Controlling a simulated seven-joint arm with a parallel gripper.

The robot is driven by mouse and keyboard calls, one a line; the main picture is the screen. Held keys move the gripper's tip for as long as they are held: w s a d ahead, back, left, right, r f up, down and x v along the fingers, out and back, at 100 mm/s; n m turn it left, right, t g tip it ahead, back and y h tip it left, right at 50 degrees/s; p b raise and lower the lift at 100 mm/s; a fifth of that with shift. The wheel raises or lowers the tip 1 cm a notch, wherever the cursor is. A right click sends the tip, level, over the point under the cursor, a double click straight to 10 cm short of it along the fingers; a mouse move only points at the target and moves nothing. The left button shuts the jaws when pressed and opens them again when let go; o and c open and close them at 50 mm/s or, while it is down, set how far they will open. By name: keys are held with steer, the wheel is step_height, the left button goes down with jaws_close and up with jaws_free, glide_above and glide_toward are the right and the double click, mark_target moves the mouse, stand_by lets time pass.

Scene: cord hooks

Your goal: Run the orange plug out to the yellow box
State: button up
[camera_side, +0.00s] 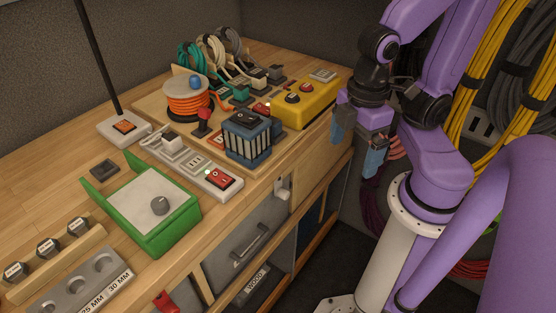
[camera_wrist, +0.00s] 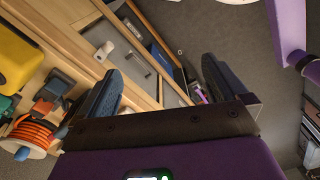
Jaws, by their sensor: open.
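The orange cord (camera_side: 186,106) is wound on a wooden spool with a blue knob, at the middle of the bench. It also shows at the lower left of the wrist view (camera_wrist: 32,132). A strand runs from the spool toward the right, behind the blue ribbed block; I cannot clearly make out the orange plug at its end. The yellow box (camera_side: 305,103), with buttons on top, stands at the bench's right end; it shows at the left edge of the wrist view (camera_wrist: 16,60). My gripper (camera_side: 358,143) is open and empty, off the bench's front edge, right of the yellow box.
A blue ribbed block (camera_side: 247,138) stands in front of the spool. A power strip (camera_side: 190,160) with a red switch and a green tray (camera_side: 170,238) lie nearer. Hung cord coils (camera_side: 212,55) stand at the back. Free room lies beyond the bench's front edge.

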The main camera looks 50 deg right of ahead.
steer(key=shift+r, duration=0.2)
steer(key=c, duration=0.6)
step_height(320, 180, up, 5)
steer(key=shift+c, duration=0.2)
steer(key=w+m, duration=0.3)
steer(key=w, duration=0.6)
steer(key=w+r+m, duration=0.1)
steer(key=w+m, duration=0.2)
steer(key=w, duration=0.6)
steer(key=w+m, duration=0.3)
steer(key=w, duration=0.5)
steer(key=shift+w+d+r+m, duration=0.15)
steer(key=shift+w+m, duration=0.25)
steer(key=w+d+f+m, duration=0.1)
steer(key=w+d, duration=0.1)
steer(key=w+d+f+m, duration=0.1)
steer(key=w+f, duration=0.1)
steer(key=w+d+f, duration=0.2)
steer(key=w, duration=0.1)
steer(key=shift+d+f+m, duration=0.25)
steer(key=shift+d+m, duration=0.05)
steer(key=shift+m, duration=0.1)
steer(key=shift+f, duration=0.45)
